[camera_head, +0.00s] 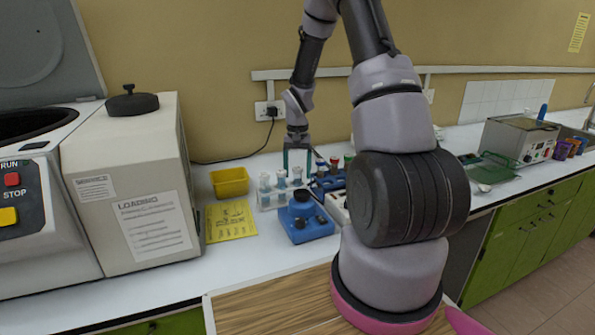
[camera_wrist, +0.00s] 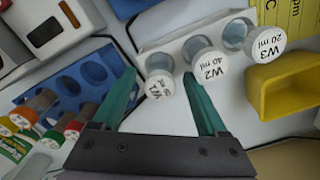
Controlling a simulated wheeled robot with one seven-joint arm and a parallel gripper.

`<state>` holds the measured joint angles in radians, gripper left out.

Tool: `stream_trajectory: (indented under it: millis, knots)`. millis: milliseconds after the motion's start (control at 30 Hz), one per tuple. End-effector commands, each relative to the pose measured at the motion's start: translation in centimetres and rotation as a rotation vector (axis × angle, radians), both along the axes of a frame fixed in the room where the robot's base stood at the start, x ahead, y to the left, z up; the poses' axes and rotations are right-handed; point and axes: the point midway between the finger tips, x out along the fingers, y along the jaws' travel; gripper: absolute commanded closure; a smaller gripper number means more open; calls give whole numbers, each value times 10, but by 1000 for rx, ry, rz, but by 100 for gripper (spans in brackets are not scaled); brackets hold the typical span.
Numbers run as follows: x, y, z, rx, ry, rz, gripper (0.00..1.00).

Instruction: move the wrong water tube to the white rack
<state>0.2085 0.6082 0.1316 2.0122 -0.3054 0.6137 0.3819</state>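My gripper (camera_wrist: 159,74) is open, with two teal fingers, and nothing is clasped between them. In the wrist view its fingertips lie on either side of a white-capped tube whose blurred label seems to read W1 (camera_wrist: 160,86). Tubes W2, 40 ml (camera_wrist: 210,68), and W3, 20 ml (camera_wrist: 268,46), stand beside it in the white rack (camera_wrist: 182,34). The white rack also shows in the head view (camera_head: 267,204), with my gripper (camera_head: 298,160) just above its right end. I cannot tell the gap between fingers and cap.
A blue rack (camera_wrist: 62,108) holds several tubes with coloured caps and has empty holes. A yellow bin (camera_head: 230,182) and yellow sheet (camera_head: 231,221) lie left of the white rack. A blue device (camera_head: 306,224) stands in front. A large loading machine (camera_head: 130,190) bounds the left.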

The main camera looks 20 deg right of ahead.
Motion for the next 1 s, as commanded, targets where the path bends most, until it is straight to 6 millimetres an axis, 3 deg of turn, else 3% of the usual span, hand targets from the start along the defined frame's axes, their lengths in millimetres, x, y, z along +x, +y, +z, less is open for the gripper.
stream_trajectory:
  millis: [267,700,1000]
  knots:
    - [1,0,8,0,-2,0,24]
    - [1,0,89,-1,-4,0,24]
    - [0,0,108,0,0,0,24]
